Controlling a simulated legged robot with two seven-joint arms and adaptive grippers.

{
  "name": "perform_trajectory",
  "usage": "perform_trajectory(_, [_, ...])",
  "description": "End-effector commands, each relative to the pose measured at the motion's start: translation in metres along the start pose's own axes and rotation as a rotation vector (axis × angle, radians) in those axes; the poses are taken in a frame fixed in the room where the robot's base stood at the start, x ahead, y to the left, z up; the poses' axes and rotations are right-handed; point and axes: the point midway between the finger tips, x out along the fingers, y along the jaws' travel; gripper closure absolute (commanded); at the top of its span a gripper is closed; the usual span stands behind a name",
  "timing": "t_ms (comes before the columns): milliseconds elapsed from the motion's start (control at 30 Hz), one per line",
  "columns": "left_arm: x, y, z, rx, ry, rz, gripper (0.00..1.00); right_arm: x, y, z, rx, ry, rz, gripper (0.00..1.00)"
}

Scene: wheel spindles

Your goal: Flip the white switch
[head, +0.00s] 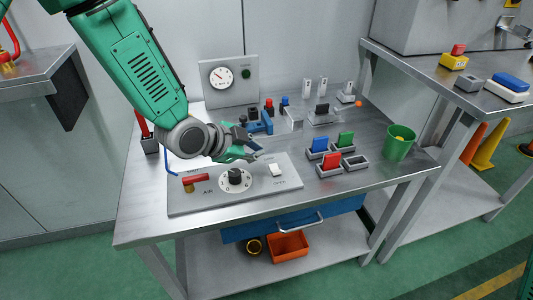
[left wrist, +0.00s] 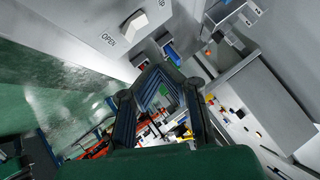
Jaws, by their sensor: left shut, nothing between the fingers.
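The white switch (head: 277,170) is on the right part of a grey panel (head: 215,202) lying on the metal table, with the word OPEN printed beside it. In the left wrist view the white switch (left wrist: 138,24) shows near the top edge. My left gripper (head: 261,155) is just above the panel's back edge, behind and slightly left of the switch, apart from it. Its fingers (left wrist: 157,72) are shut with nothing held. My right gripper is not in view.
The panel also carries a red handle (head: 195,178) and a black knob (head: 235,176). A gauge box (head: 228,82) stands behind. Coloured blocks in grey trays (head: 331,170) and a green cup (head: 400,142) are to the right. The table front is clear.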

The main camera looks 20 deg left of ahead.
Motion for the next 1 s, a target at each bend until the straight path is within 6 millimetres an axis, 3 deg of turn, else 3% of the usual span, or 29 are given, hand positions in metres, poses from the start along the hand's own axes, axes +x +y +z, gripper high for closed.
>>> perform_trajectory(100, [-0.024, -0.007, 0.0, -0.002, 0.001, -0.002, 1.0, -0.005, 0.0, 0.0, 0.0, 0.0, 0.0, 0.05])
perform_trajectory(300, [-0.046, -0.011, 0.001, -0.001, 0.0, -0.001, 1.0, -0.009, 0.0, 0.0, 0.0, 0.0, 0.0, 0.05])
perform_trajectory(1000, [-0.05, -0.011, 0.002, -0.001, 0.0, 0.0, 1.0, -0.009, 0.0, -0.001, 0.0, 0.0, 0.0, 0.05])
